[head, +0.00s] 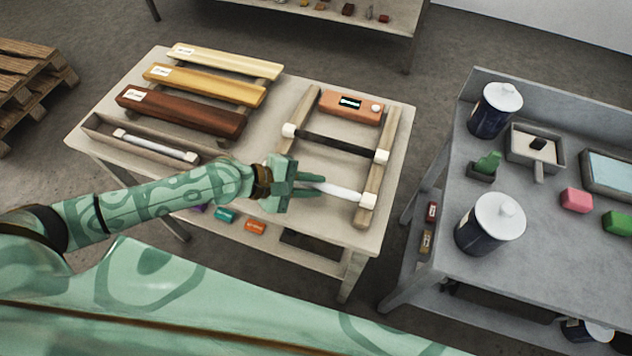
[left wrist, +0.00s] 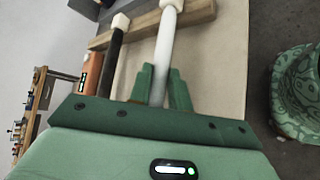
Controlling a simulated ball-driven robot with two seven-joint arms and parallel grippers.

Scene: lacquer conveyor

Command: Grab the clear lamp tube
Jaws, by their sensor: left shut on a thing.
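A pale, whitish lamp tube (head: 342,192) has its right end cap at the right wooden rail of the rack; its left end is hidden by my gripper. My left gripper (head: 318,190) is shut on this tube, one finger on each side. In the left wrist view, the tube (left wrist: 163,55) runs away between the fingers of the gripper (left wrist: 160,85) to a white cap over the wooden rail. A dark tube (head: 335,143) lies across the rack behind it. Another pale tube with white caps (head: 155,146) lies in a grey open box. My right gripper is not in view.
An orange device (head: 352,107) sits behind the rack. Three long boxes, dark brown (head: 180,112), amber (head: 205,87) and cream (head: 225,62), lie at the table's left. A grey bench (head: 540,215) with dark canisters stands to the right, across a gap.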

